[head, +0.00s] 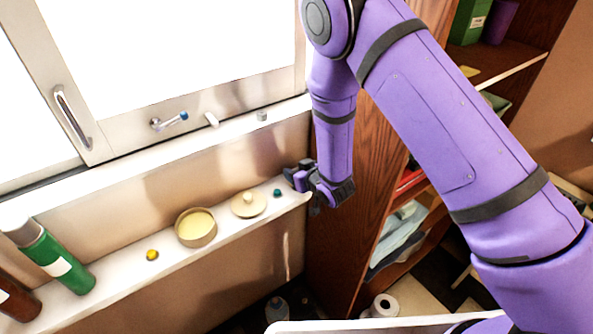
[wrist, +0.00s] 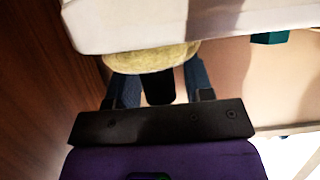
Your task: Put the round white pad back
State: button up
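My gripper (head: 316,188) is at the right end of the white shelf, near the wooden cabinet, and hides what lies behind it in the head view. In the wrist view my gripper's fingers (wrist: 158,80) stand wide apart, pointing at the shelf edge. A rounded, cream-yellow, rough-textured thing (wrist: 150,59), possibly the pad, is right at the fingertips, against the white shelf (wrist: 190,20). I cannot tell whether the fingers touch it. I cannot make out the pad near the gripper in the head view.
On the shelf (head: 120,283) stand a small teal piece (head: 277,193), a round cream lid with a knob (head: 248,205), a round tin (head: 196,228), a small yellow piece (head: 152,255) and a green bottle (head: 58,258). The wooden cabinet (head: 372,180) stands close at the right.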

jog(key=shift+r, duration=0.1)
jog(key=v, duration=1.2)
